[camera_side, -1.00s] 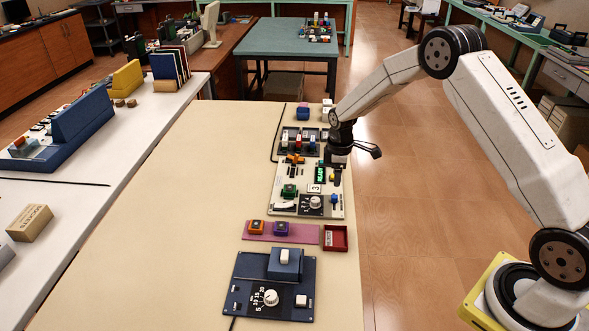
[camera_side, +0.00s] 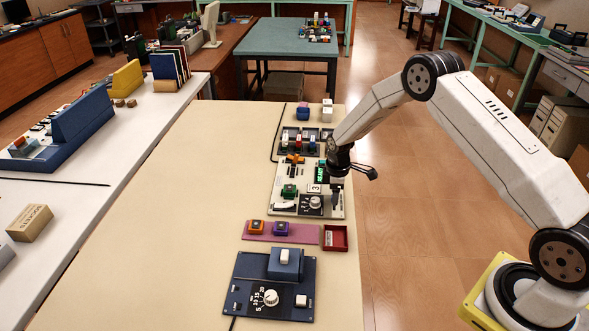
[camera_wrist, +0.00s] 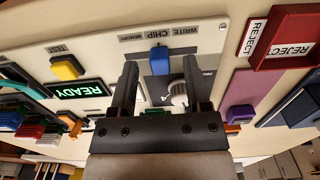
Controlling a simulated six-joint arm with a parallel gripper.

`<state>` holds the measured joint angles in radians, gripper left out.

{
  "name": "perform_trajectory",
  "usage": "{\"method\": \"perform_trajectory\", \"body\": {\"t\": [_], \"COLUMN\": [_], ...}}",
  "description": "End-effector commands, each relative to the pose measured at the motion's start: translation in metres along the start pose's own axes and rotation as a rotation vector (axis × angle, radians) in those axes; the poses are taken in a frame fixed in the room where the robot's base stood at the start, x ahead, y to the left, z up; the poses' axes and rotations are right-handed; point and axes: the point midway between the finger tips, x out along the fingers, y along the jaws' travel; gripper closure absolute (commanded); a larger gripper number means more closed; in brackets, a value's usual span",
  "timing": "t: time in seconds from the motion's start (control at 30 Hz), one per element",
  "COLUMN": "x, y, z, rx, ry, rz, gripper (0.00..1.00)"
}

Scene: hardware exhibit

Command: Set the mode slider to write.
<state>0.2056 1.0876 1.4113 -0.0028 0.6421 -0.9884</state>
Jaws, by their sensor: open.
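The blue slider knob (camera_wrist: 159,60) shows in the wrist view on the pale panel (camera_wrist: 93,42), by printed words including WRITE (camera_wrist: 184,31), CHIP and MEMORY. The knob is nearest CHIP, left of WRITE in the picture. My gripper (camera_wrist: 160,63) is open and empty, its two dark fingers to either side of the knob in that view. I cannot tell if they touch it. In the side view, my gripper (camera_side: 335,204) points down over the panel's right part and hides the slider.
A white dial (camera_wrist: 178,92) is close to the fingers. A yellow button (camera_wrist: 67,68) and a lit READY display (camera_wrist: 82,91) are nearby. A red REJECT tray (camera_side: 336,238) and a pink mat (camera_side: 262,239) with orange and purple blocks lie in front of the panel.

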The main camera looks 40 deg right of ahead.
Motion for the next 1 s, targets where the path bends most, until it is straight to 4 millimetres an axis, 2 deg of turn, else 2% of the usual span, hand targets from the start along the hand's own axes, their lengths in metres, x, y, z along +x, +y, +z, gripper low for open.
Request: {"method": "perform_trajectory", "body": {"t": [0.13,0.4,0.47,0.6,1.0], "x": [0.0064,0.007,0.0069,0.0068,0.0066], "y": [-0.0003,-0.0001,-0.0001,-0.0001,0.0], "z": [0.0002,0.0001,0.0001,0.0001,0.0001], "rx": [0.0,0.0,0.0,0.0,0.0], "ry": [0.0,0.0,0.0,0.0,0.0], "rz": [0.0,0.0,0.0,0.0,0.0], "gripper": [0.38,0.38,0.54,0.99,1.0]}}
